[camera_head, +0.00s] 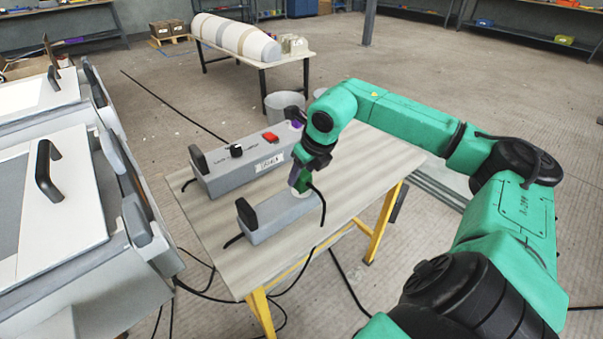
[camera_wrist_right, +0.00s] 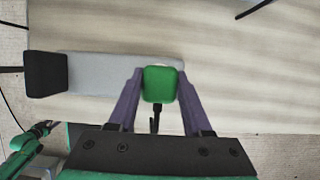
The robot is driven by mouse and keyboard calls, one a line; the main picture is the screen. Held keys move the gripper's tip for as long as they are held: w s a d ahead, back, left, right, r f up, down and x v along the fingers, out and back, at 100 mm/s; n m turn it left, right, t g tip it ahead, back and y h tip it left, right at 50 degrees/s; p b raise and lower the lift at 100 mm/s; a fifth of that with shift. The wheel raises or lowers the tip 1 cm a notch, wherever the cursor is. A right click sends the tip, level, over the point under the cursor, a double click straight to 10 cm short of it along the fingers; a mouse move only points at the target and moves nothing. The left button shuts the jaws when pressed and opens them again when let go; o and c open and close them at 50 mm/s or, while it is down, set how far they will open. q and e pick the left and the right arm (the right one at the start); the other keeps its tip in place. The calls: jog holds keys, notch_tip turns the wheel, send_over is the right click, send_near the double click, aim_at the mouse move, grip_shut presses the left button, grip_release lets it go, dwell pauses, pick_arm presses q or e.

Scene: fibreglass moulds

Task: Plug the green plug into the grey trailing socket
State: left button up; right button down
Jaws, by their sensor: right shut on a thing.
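My right gripper (camera_head: 305,172) is shut on the green plug (camera_head: 301,181), with the plug's black cable hanging down from it. The grey trailing socket (camera_head: 272,216) is a long grey block with a black end, lying near the front of the table. The plug is at the right end of the socket block. In the right wrist view the green plug (camera_wrist_right: 160,84) sits between the two purple fingers, over the right end of the grey socket (camera_wrist_right: 105,72), with a pale round edge showing behind it. Whether the plug is seated cannot be told. My left gripper is not in view.
A larger grey box (camera_head: 245,163) with a black knob (camera_head: 236,150) and a red switch (camera_head: 271,137) stands behind the socket on the wooden-topped table (camera_head: 232,268). Grey machines with black handles (camera_head: 45,172) stand close on the left. A grey bucket (camera_head: 284,105) stands behind the table.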

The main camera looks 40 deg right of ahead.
dwell(0.7)
jog(key=shift+f, duration=0.15)
jog(key=shift+f+b, duration=0.45)
jog(key=shift+b, duration=0.15)
jog(key=shift+c, duration=1.3)
grip_release()
